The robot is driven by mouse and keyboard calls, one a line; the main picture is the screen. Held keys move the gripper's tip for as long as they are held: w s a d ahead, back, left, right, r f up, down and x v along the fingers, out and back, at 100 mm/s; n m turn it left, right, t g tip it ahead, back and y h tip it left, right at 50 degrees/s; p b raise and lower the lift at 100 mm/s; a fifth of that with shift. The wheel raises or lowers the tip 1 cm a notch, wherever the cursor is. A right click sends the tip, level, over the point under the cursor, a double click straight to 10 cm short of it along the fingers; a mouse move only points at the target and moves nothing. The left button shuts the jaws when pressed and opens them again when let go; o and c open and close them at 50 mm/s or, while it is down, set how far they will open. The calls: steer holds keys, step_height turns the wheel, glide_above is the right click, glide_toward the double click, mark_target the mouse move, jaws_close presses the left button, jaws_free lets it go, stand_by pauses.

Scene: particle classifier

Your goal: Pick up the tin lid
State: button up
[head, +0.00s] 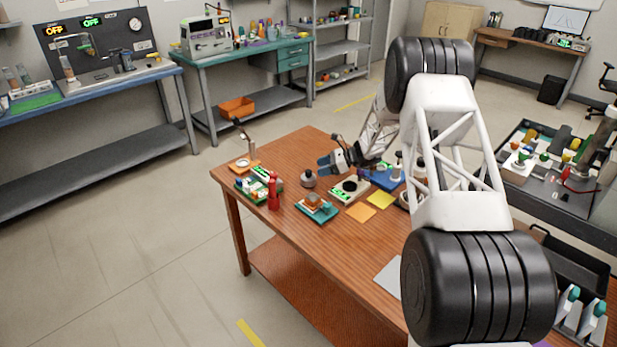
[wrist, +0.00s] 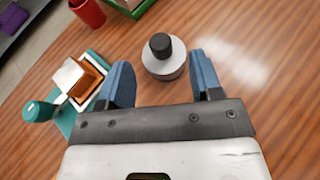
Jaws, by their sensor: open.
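The tin lid (head: 308,180) appears as a small grey round piece with a dark knob on the wooden table. In the wrist view the lid (wrist: 163,66) shows its pale round body and black knob, standing just beyond and between the fingertips. I cannot tell whether a separate tin lies under it. My gripper (head: 328,165) is open, its blue fingers just right of and above the lid in the head view. In the wrist view both fingers are apart with nothing held between them.
A teal tray (head: 318,209) with an orange-brown block lies near the lid. A white device with a black disc (head: 350,186) is right. Orange (head: 360,212) and yellow (head: 380,200) squares lie nearby.

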mark_target(310, 171)
steer(key=shift+x, duration=2.55)
steer(key=c, duration=1)
steer(key=shift+r, duration=0.15)
step_height(310, 171, up, 18)
